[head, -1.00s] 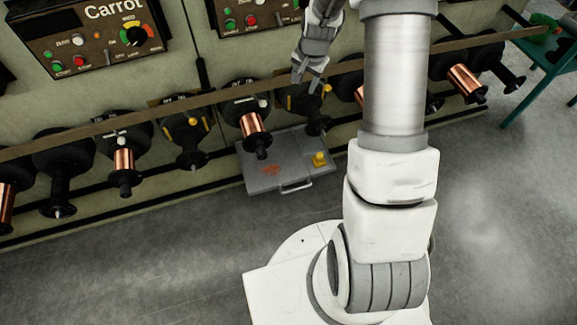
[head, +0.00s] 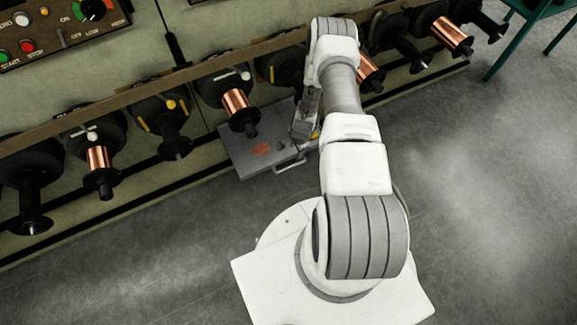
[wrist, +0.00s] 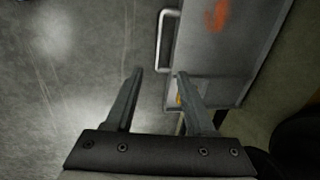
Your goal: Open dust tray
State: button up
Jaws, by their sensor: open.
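The dust tray (head: 243,156) is a flat grey metal box low against the machine's base, with an orange-red mark on top. Its silver bar handle (head: 290,167) is on the front side, and the handle also shows in the wrist view (wrist: 161,41). A yellow piece on the tray is mostly hidden behind my gripper (head: 301,131). In the wrist view my gripper (wrist: 157,73) is open and empty. Its fingertips are near the handle's lower end, with the right one over the tray's edge and the left one over bare floor. I cannot tell whether anything touches.
A row of spindles, some with copper spools (head: 236,103), juts out above the tray along a long rail (head: 150,90). A control panel (head: 62,30) is at upper left and a teal table (head: 533,12) at upper right. The floor in front is clear.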

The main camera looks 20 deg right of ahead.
aim_at(291, 166)
jog(key=w+f+b, duration=0.1)
jog(key=f+b, duration=0.1)
jog(key=f, duration=0.3)
jog(key=w+f+b, duration=0.1)
jog(key=f+b, duration=0.2)
jog(key=f, duration=0.3)
jog(key=w+f+b, duration=0.1)
jog(key=f+b, duration=0.1)
jog(key=f, duration=0.4)
jog(key=shift+a+f+b, duration=0.1)
jog(key=shift+f+b, duration=0.1)
jog(key=shift+b, duration=0.1)
jog(key=shift+c, duration=0.2)
grip_shut()
dwell(0.5)
